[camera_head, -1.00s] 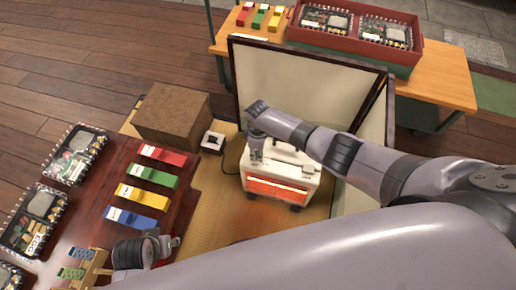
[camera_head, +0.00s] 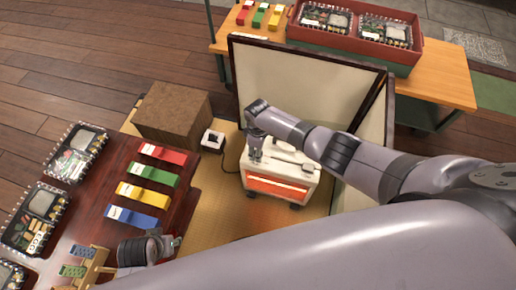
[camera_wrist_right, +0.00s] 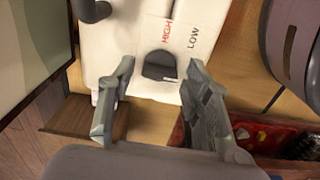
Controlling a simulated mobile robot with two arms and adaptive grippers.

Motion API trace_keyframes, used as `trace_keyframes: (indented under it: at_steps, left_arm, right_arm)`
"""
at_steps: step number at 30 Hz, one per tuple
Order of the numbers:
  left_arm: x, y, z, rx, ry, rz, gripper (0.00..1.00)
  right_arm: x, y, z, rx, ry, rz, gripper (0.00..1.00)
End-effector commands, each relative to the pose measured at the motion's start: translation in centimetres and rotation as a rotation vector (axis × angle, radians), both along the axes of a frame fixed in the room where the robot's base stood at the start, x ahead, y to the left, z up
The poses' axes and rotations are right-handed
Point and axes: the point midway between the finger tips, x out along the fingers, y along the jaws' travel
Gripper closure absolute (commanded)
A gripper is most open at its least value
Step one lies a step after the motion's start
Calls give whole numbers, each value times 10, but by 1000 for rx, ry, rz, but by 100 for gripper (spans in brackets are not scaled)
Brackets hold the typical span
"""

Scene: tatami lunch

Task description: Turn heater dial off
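The white heater (camera_head: 312,178) stands on the tatami mat, its front bars (camera_head: 278,187) glowing orange. In the right wrist view its white top (camera_wrist_right: 210,12) carries a red HIGH and a black LOW marking beside a dark dial (camera_wrist_right: 158,64). My right gripper (camera_head: 255,155) is over the left part of the heater's top. In the wrist view its fingers (camera_wrist_right: 160,72) are apart, one on each side of the dial; contact is not clear. The dial's setting cannot be read. My left gripper (camera_head: 170,245) is low over the dark red table; its fingers are too small to judge.
A folding screen (camera_head: 305,85) stands close behind and right of the heater. A brown box (camera_head: 172,115) and a small white item with a black top (camera_head: 212,142) are to its left. The low table (camera_head: 185,200) holds coloured blocks and bento-like trays.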

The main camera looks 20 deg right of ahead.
Motion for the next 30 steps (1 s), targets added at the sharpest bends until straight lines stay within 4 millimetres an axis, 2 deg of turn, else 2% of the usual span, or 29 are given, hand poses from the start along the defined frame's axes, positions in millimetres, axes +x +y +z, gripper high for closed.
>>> trace_keyframes:
  at_steps: [11, 16, 20, 30]
  left_arm:
    - [2, 1, 2, 0, -5, 2, 60]
    - [1, 1, 1, 0, -4, 2, 60]
    - [1, 0, 1, 0, -3, 1, 60]
    - [0, 0, 1, 0, -2, 1, 60]
  right_arm:
    - [0, 0, 1, -1, -1, 1, 48]
    - [1, 0, 11, 1, -2, 2, 48]
    - [0, -1, 28, 1, -3, 3, 48]
    - [1, -1, 94, 0, -4, 1, 48]
